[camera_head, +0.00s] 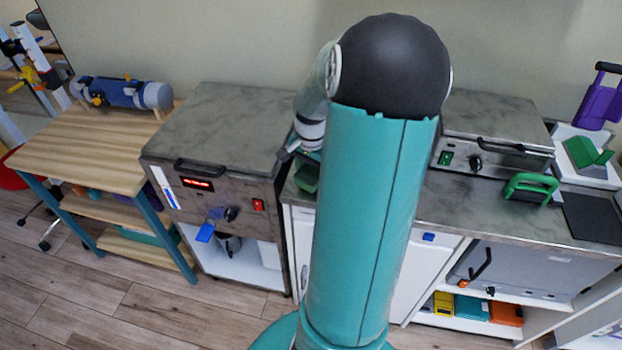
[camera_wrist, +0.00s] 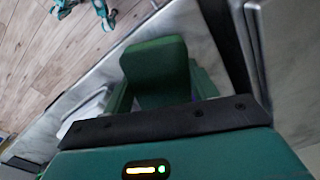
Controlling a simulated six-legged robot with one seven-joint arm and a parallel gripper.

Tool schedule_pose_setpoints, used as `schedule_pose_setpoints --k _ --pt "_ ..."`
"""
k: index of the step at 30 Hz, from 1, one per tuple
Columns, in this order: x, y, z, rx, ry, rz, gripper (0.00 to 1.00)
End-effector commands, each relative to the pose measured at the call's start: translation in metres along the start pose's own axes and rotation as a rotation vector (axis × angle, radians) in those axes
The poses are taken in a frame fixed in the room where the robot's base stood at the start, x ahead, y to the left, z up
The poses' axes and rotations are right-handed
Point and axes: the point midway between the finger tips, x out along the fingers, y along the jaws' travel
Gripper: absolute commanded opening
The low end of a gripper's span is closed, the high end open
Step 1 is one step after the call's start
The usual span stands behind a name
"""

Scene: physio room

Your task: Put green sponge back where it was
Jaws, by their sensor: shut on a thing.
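The green sponge (camera_wrist: 155,62) is a dark green block in the wrist view. It sits between the two fingers of my gripper (camera_wrist: 161,92), which is shut on it. The sponge's lower part is hidden behind the dark edge of the gripper body. In the head view, a dark green piece (camera_head: 307,178) shows low beside my arm, over the left end of the grey counter. My arm hides most of the area around it. I cannot tell whether the sponge touches the counter.
A grey steel unit (camera_head: 215,130) with a red display stands left of my arm. A wooden shelf table (camera_head: 80,150) is farther left. On the counter (camera_head: 460,205) to the right are a steel appliance (camera_head: 495,140), a green handle-shaped thing (camera_head: 530,187) and a dark mat (camera_head: 592,218).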

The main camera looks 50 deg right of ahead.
Motion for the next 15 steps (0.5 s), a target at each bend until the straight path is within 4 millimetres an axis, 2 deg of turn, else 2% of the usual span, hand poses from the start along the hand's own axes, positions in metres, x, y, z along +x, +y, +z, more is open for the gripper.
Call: schedule_pose_setpoints --k 3,5,15 --pt "0.02 0.0 0.002 -0.002 -0.006 0.002 0.33" --pt "0.025 0.0 0.002 -0.001 -0.004 0.001 0.33" --pt "0.029 0.0 0.002 -0.002 -0.002 0.001 0.33"
